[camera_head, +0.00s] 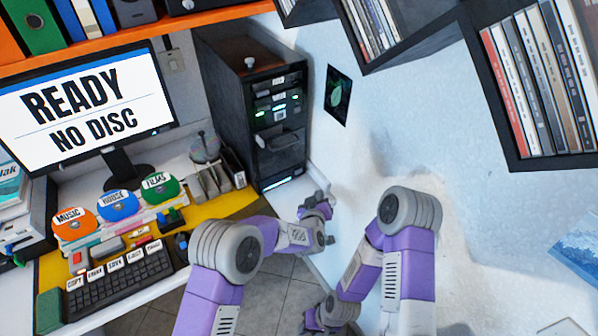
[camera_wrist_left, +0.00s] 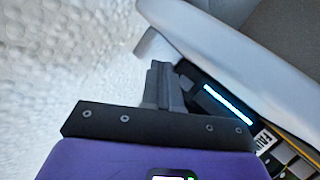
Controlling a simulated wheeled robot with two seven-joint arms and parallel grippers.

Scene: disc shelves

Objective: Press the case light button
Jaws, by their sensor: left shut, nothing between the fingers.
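The black computer case (camera_head: 262,120) stands on the desk in the head view, with green lights on its front. A pale knob (camera_head: 250,62) sits on its top, and a glowing strip (camera_head: 277,184) runs low on its front. I cannot tell for certain which part is the case light button. My left gripper (camera_head: 324,203) is shut and empty, to the right of the case's lower front and apart from it. In the left wrist view, its closed fingers (camera_wrist_left: 162,84) point up beside a lit blue-white strip (camera_wrist_left: 228,104). My right gripper (camera_head: 325,316) is low; its fingers are unclear.
The monitor (camera_head: 85,108) reads "READY NO DISC". A keyboard (camera_head: 120,280) and several coloured, labelled items lie on the desk. A wall shelf (camera_head: 520,160) of discs hangs upper right. A label partly reading "FAUL" (camera_wrist_left: 265,138) shows in the left wrist view.

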